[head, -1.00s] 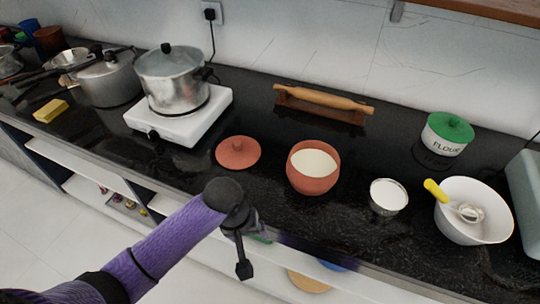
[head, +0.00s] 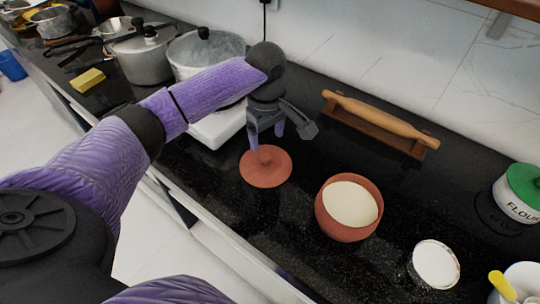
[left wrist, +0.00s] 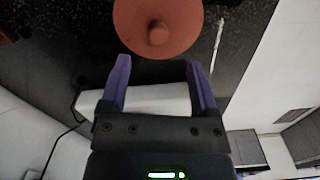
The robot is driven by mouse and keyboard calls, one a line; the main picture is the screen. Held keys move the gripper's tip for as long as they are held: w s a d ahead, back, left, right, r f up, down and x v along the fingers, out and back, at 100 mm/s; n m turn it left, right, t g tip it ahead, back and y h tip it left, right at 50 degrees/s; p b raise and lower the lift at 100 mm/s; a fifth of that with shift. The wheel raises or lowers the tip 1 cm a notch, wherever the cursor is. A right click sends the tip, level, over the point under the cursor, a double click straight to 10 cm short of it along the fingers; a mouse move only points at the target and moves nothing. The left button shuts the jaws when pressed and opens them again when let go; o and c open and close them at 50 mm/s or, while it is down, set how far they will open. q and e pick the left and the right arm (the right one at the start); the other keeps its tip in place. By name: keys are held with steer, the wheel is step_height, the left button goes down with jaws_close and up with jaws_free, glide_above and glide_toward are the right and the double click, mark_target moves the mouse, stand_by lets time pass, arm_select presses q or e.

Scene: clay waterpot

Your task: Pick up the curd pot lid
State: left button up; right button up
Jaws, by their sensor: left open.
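The curd pot lid (head: 266,170) is a round terracotta disc with a small knob, lying flat on the black counter left of the curd pot. My left gripper (head: 266,138) is open above the lid, its fingertips close to the knob in the head view. In the left wrist view the lid (left wrist: 180,38) lies beyond the open, empty fingers (left wrist: 160,62), its knob a little above the gap between them. The terracotta curd pot (head: 340,226) holds white curd and stands uncovered. My right gripper is not in view.
A white stove (head: 215,126) with a steel pot stands behind and left of my left gripper. A rolling pin (head: 380,115) on a wooden stand lies at the back. A small white-filled bowl (head: 436,264) and a flour tin (head: 520,195) are at the right.

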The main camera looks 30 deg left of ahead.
mark_target(266, 156)
arm_select(q)
steer(key=f+b, duration=0.1)
steer(key=f, duration=0.1)
steer(key=f+b, duration=0.1)
steer(key=f, duration=0.2)
steer(key=f+b, duration=0.2)
steer(key=shift+w+a+f, duration=0.2)
steer(key=shift+a+f, duration=0.15)
steer(key=shift+a, duration=0.05)
steer(key=shift+r, duration=0.2)
jaws_close()
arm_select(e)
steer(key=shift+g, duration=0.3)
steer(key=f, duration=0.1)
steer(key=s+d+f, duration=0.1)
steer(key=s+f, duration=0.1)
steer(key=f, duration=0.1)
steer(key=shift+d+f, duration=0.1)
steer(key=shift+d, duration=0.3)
